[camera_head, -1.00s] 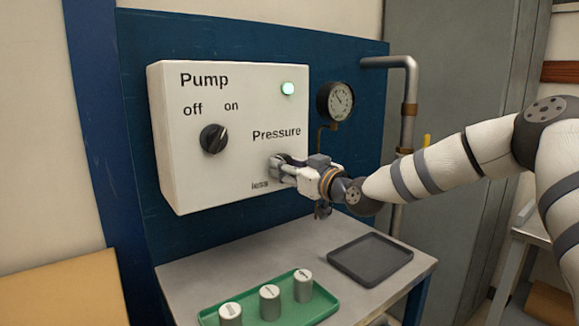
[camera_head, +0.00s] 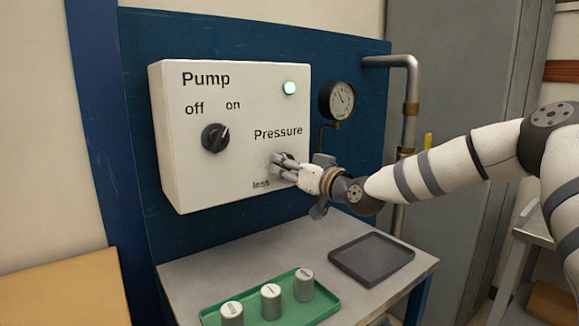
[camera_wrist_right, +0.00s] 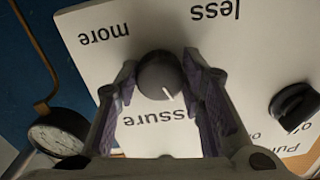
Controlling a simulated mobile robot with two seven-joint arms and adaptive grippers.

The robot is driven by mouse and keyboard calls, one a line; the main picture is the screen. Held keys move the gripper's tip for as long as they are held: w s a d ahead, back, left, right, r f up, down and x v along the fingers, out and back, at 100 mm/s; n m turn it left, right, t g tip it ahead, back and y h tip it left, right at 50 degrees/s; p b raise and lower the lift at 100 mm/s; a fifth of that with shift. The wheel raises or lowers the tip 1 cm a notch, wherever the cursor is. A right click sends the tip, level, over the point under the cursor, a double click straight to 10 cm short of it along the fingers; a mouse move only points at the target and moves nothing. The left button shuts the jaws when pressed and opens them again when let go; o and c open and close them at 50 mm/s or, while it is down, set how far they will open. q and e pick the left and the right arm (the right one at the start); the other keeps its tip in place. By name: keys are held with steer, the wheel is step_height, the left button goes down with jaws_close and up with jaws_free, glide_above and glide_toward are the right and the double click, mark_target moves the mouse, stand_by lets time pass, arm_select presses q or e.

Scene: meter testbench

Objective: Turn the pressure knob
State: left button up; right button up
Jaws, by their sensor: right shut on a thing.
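The white control box (camera_head: 185,165) has a Pump knob, a lit green lamp (camera_head: 289,88) and the word Pressure. The pressure knob (camera_wrist_right: 160,74) is dark and round with a white pointer line, in the upper middle of the right wrist view. My right gripper (camera_wrist_right: 160,85) is shut on it, one finger on each side. In the head view my right gripper (camera_head: 284,165) is at the box face below the word Pressure and mostly hides the knob. My left gripper is not in view.
The black pump knob (camera_head: 215,138) points toward on. A round gauge (camera_head: 338,100) is right of the box, beside a grey pipe (camera_head: 411,90). On the bench below are a green tray (camera_head: 325,308) with metal cylinders (camera_head: 271,301) and an empty dark tray (camera_head: 371,259).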

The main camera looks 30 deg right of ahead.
steer(key=o, duration=1.1)
steer(key=shift+o, duration=0.2)
steer(key=s, duration=0.7)
steer(key=shift+s+d, duration=0.25)
